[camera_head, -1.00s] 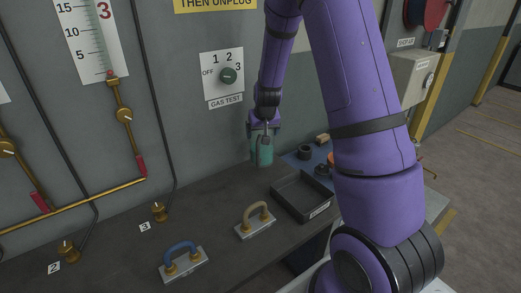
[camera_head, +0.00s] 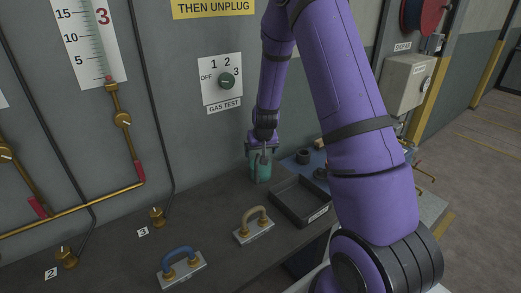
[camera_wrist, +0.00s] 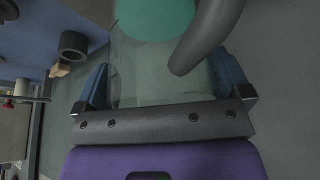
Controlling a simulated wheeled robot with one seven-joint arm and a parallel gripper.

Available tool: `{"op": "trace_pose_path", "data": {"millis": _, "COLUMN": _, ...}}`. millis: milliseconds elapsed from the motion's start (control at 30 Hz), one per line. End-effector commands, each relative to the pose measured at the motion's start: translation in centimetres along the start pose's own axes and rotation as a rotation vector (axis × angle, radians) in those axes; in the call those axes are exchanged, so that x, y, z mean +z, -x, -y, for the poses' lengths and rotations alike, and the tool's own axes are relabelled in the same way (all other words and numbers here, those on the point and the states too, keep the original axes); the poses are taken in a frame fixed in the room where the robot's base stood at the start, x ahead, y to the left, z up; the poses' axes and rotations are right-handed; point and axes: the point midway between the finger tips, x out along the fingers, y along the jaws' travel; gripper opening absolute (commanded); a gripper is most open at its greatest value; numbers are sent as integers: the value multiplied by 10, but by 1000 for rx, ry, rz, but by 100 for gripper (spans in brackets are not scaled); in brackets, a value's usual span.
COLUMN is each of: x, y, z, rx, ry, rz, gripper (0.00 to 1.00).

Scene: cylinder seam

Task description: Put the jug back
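The jug (camera_head: 262,171) is a clear vessel with teal liquid and a dark grey handle. It is upright at the back of the dark bench (camera_head: 205,205), close to the wall and left of the blue mat. Its base is at or just above the bench top; I cannot tell if it touches. My gripper (camera_head: 261,151) reaches down from above and is shut on the jug. In the wrist view the jug (camera_wrist: 135,70) fills the space between the blue fingers of my gripper (camera_wrist: 165,85), with the handle (camera_wrist: 207,35) at upper right.
A black tray (camera_head: 286,205) stands right in front of the jug. A blue mat (camera_head: 297,164) with small dark parts (camera_head: 303,157) lies to its right. Two handled plates, tan (camera_head: 254,225) and blue (camera_head: 181,266), sit nearer. The bench between the jug and brass valve 3 (camera_head: 157,217) is clear.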

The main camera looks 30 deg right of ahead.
Motion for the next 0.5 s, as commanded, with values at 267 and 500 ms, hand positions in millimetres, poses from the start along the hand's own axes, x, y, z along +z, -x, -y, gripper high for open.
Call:
{"op": "trace_pose_path", "data": {"millis": 267, "x": -1, "y": 2, "z": 0, "rx": 0, "ry": 0, "rz": 0, "gripper": 100}}
{"op": "trace_pose_path", "data": {"millis": 500, "x": -2, "y": 25, "z": 1, "rx": 0, "ry": 2, "rz": -2, "gripper": 100}}
